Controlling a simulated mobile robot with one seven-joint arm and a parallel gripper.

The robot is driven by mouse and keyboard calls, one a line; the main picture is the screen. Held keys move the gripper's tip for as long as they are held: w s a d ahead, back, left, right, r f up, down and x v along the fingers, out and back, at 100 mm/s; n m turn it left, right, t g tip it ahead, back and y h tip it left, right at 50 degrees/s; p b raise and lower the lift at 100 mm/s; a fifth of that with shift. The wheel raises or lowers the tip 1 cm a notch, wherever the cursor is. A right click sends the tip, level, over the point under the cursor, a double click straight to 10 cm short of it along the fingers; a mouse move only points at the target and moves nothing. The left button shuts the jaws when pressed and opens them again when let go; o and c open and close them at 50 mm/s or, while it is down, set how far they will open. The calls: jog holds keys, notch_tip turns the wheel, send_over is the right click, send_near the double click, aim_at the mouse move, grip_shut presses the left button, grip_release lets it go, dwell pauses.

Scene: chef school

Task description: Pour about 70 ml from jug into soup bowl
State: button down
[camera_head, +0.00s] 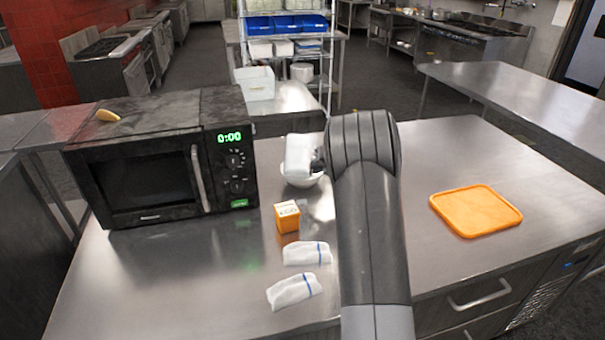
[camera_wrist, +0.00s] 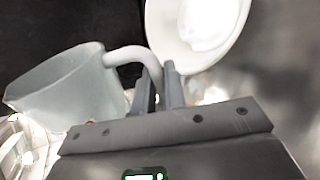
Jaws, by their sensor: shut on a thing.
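The translucent pale jug (camera_wrist: 62,88) fills the left of the wrist view, its spout toward the left edge. My gripper (camera_wrist: 160,82) is shut on the jug's handle (camera_wrist: 130,56). The white soup bowl (camera_wrist: 160,25) is at the top of the wrist view, beside the jug; a bright white patch shows inside it, and I cannot tell whether this is liquid. In the head view the bowl (camera_head: 298,181) stands on the steel counter, below a pale block-like shape (camera_head: 299,153) at my arm's end that I cannot surely identify. I see no stream.
A black microwave (camera_head: 150,165) stands left of the bowl. An orange box (camera_head: 287,217) and two folded white cloths (camera_head: 306,253) (camera_head: 293,291) lie in front of it. An orange tray (camera_head: 476,211) lies on the right. The counter between tray and arm is clear.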

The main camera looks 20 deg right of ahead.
jog(key=shift+w+d+f+n+t, duration=0.25)
jog(key=shift+w+f+n+t, duration=0.25)
jog(key=shift+t, duration=0.2)
jog(key=shift+h, duration=0.3)
jog(key=shift+w+t, duration=0.2)
jog(key=shift+t, duration=0.1)
dwell(1.3)
